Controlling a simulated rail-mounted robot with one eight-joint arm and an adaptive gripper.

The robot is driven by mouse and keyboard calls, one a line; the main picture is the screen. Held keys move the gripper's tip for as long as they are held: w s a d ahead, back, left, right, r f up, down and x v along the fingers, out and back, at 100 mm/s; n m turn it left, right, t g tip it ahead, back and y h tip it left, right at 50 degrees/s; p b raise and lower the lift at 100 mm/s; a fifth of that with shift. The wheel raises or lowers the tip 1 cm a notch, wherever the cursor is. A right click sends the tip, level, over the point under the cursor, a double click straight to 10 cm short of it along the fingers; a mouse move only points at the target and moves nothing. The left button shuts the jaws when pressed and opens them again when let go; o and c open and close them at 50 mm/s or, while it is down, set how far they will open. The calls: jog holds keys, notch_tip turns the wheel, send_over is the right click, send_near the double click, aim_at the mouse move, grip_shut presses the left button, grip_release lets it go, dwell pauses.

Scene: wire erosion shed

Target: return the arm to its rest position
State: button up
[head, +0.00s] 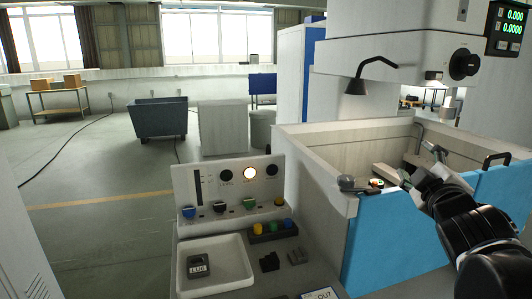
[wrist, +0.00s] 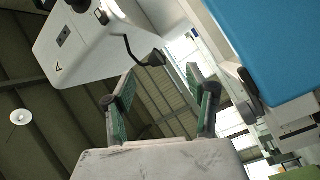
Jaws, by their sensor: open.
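My gripper (head: 422,164) is at the right of the head view, over the near edge of the machine's tank. In the wrist view my gripper (wrist: 162,82) shows two green-padded fingers spread apart, with nothing between them. The wrist camera looks upward, at the roof and the white machine head (wrist: 100,40). My black arm reaches in from the lower right corner. Whether the gripper touches the tank edge cannot be told.
The tank (head: 335,165) has cream walls and blue front panels (head: 385,245). A black lamp (head: 357,84) hangs above it. A control panel (head: 230,190) and a white tray (head: 235,262) holding a dark device (head: 197,265) stand at left. A blue cart (head: 158,120) is behind. The floor at left is clear.

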jog(key=s+a+f+m+g+y, duration=0.2)
jog(key=s+a+f+m+g, duration=0.2)
jog(key=s+f, duration=0.4)
jog(key=s+a+f+m+g+y+p, duration=0.1)
jog(key=s+a+f+m+g+y, duration=0.1)
jog(key=s+a+f+m+g, duration=0.3)
jog(key=s+a+f+g, duration=0.1)
jog(key=s+a+f, duration=0.2)
jog(key=f, duration=0.4)
jog(key=shift+s+a+g, duration=0.15)
jog(key=shift+s+g, duration=0.25)
